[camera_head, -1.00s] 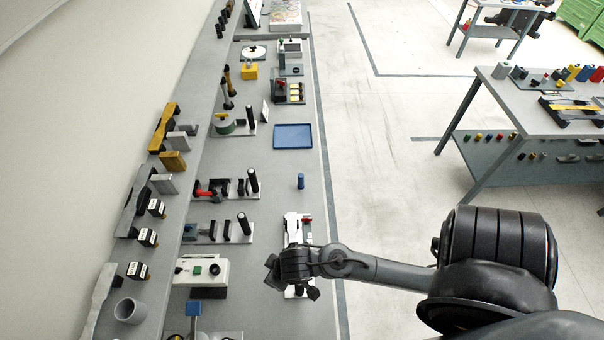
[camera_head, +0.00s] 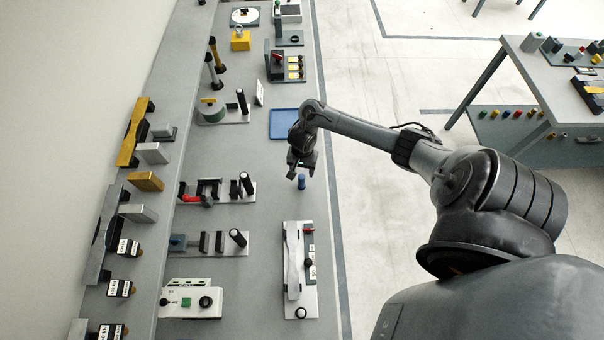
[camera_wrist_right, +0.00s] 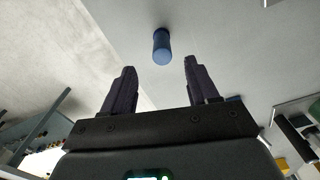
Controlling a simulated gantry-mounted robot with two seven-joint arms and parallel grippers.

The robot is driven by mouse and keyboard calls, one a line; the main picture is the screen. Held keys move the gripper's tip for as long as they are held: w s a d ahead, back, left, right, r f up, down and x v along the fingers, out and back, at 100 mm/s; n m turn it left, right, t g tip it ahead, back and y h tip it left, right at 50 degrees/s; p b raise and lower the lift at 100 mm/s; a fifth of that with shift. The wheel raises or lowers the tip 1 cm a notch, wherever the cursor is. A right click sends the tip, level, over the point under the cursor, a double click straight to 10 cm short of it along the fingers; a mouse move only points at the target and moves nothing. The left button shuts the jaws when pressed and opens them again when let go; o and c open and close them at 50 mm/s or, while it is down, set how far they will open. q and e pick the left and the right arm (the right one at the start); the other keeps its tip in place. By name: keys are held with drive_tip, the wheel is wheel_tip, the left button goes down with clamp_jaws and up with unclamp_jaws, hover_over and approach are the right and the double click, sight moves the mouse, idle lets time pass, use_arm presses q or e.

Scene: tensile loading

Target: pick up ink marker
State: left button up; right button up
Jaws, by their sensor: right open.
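The ink marker (camera_head: 301,182) is a small blue cylinder standing upright on the grey bench, near its right edge. In the right wrist view the ink marker (camera_wrist_right: 161,46) shows beyond the fingertips, roughly between the two fingers. My right gripper (camera_head: 301,174) is just above and beside the marker in the head view. Its dark fingers (camera_wrist_right: 158,75) are spread apart with nothing between them. My left gripper is not in view.
A blue tray (camera_head: 284,124) lies just behind the right gripper. A grey-white fixture with a pale specimen (camera_head: 293,262) lies in front of the marker. Test fixtures (camera_head: 218,191) stand to the left. The bench around the marker is clear.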

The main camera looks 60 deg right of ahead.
sight(303, 178)
wheel_tip(303, 178, down, 4)
drive_tip(key=shift+s+a+r+b, duration=0.1)
drive_tip(key=shift+b, duration=0.45)
drive_tip(key=shift+w+f+b, duration=0.15)
drive_tip(key=shift+f+b, duration=0.3)
drive_tip(key=shift+f, duration=1.15)
drive_tip(key=shift+w+f+b, duration=0.15)
drive_tip(key=shift+f+b, duration=0.25)
drive_tip(key=shift+f, duration=1.2)
clamp_jaws()
drive_tip(key=shift+r, duration=0.2)
